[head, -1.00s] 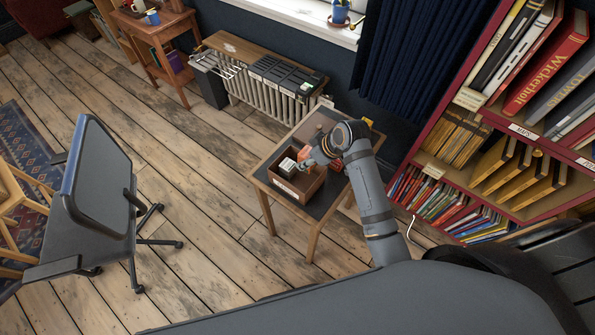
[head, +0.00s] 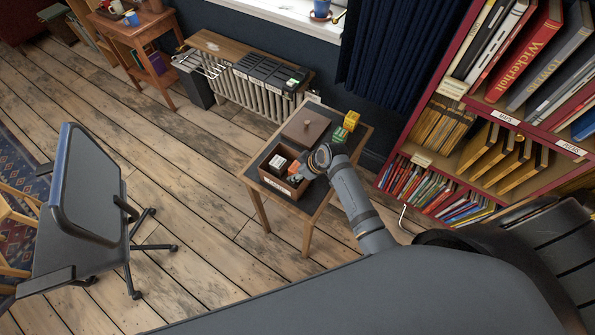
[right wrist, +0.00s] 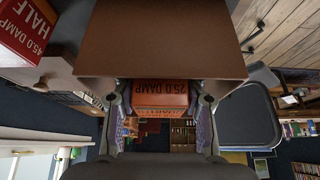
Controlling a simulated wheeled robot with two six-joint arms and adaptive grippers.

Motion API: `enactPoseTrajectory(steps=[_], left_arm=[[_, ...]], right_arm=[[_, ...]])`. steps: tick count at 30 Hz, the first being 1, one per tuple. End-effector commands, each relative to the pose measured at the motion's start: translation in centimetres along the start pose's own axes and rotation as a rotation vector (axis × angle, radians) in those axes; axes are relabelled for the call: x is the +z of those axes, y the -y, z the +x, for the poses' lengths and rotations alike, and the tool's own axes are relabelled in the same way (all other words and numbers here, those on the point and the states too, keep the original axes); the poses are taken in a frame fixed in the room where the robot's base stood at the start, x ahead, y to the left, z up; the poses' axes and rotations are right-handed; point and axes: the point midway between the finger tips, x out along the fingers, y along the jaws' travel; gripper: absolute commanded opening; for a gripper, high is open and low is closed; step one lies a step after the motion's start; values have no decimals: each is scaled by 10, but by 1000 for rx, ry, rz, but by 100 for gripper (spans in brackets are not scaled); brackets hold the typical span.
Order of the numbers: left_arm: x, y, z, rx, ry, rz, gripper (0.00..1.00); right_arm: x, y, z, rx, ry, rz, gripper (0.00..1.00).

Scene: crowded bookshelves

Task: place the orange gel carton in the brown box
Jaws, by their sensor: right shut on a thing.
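The brown box (head: 291,192) stands open on the small table, with a white-topped carton (head: 279,161) inside. My right gripper (head: 298,171) is at the box's right side, pointing down toward its opening. It is shut on the orange carton (head: 293,167). In the right wrist view the orange carton (right wrist: 161,94) shows printed "25.0 DAMP" between the two fingers. A brown panel (right wrist: 160,40), seemingly the box wall, fills the top middle close to it. Whether the carton touches the box floor is hidden. My left gripper is not in view.
A brown lid (head: 306,127) lies behind the box on the table. Yellow cartons (head: 350,121) stand at the table's back right. A red carton (right wrist: 24,30) shows in the right wrist view. A bookshelf (head: 470,150) is to the right, a chair (head: 85,200) at left.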

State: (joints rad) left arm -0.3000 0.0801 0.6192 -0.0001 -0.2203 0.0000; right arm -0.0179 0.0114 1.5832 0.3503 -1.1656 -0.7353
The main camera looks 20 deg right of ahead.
Motion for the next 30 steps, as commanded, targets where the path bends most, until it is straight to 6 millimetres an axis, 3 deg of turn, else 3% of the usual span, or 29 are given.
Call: enactPoseTrajectory(steps=[17, 18, 21, 23, 30], left_arm=[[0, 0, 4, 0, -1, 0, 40], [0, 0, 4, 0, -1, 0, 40], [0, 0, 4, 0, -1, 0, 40], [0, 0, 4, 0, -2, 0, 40], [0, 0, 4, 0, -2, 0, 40]], right_arm=[[5, 0, 10, 0, -1, 1, 8], [5, 0, 10, 0, -1, 1, 44], [5, 0, 10, 0, -1, 1, 57], [5, 0, 10, 0, -1, 1, 65], [6, 0, 10, 0, 0, 1, 65]])
